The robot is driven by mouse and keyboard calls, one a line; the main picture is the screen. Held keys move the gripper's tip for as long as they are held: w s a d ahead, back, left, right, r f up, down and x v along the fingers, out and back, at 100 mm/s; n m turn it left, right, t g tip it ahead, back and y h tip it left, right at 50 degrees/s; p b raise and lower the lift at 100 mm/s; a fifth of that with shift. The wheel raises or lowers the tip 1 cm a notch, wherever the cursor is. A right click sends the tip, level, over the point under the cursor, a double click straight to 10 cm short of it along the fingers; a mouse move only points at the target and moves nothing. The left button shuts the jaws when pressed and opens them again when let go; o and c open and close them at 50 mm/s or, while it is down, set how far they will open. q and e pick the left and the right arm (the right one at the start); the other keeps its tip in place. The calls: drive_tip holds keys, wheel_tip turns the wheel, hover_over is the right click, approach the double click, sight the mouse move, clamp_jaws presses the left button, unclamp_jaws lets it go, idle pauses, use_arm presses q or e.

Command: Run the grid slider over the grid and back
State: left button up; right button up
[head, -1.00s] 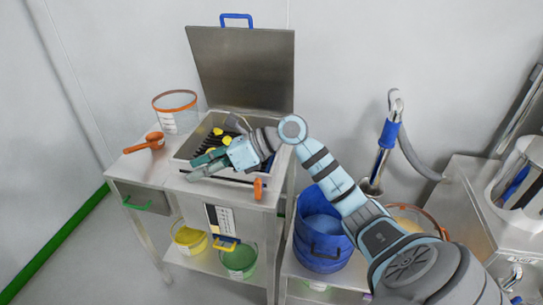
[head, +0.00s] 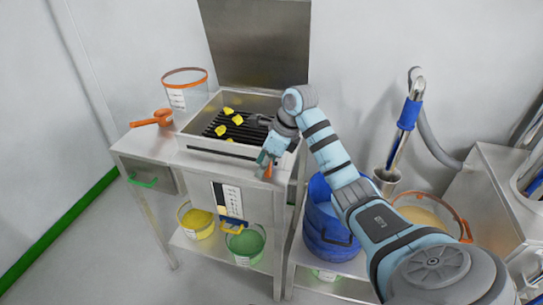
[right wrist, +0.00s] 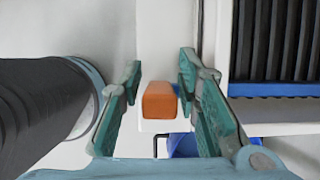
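The grid (head: 222,128), dark bars in a steel box (head: 195,143), has several yellow lumps (head: 236,119) on it. An orange handle (head: 267,172) is at the box's front right corner; I cannot tell whether it belongs to the grid slider. My right gripper (head: 264,163) points down there. In the right wrist view the gripper (right wrist: 158,85) is open, with a finger on each side of the orange handle (right wrist: 159,100) and gaps between. The grid's dark bars (right wrist: 275,40) show at right, with a blue strip (right wrist: 270,90) along their end. My left gripper is out of view.
The steel lid (head: 258,45) stands open behind the box. A clear tub (head: 186,92) and an orange scoop (head: 152,118) are at left. A blue drum (head: 327,238) stands to the right. Yellow (head: 197,222) and green (head: 245,245) buckets are on the lower shelf.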

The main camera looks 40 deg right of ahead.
drive_tip(key=shift+w+a+f, duration=0.1)
drive_tip(key=shift+f, duration=0.1)
clamp_jaws()
drive_tip(key=shift+w+a+p, duration=0.1)
drive_tip(key=shift+w+a, duration=0.7)
drive_tip(key=shift+w, duration=0.35)
drive_tip(key=shift+w+a+p, duration=0.1)
drive_tip(key=shift+w+a, duration=0.75)
drive_tip(key=shift+w, duration=0.35)
drive_tip(key=shift+w+a+p, duration=0.1)
drive_tip(key=shift+w+a, duration=0.7)
drive_tip(key=shift+w, duration=0.35)
drive_tip(key=shift+w+a+b, duration=0.3)
drive_tip(key=shift+w+a, duration=0.2)
drive_tip(key=shift+w, duration=0.25)
drive_tip(key=shift+w+a+b, duration=0.35)
drive_tip(key=shift+w+a, duration=0.2)
drive_tip(key=shift+w, duration=0.25)
drive_tip(key=shift+w+a+b, duration=0.3)
drive_tip(key=shift+w+a, duration=0.2)
drive_tip(key=shift+w, duration=0.25)
drive_tip(key=shift+r, duration=0.1)
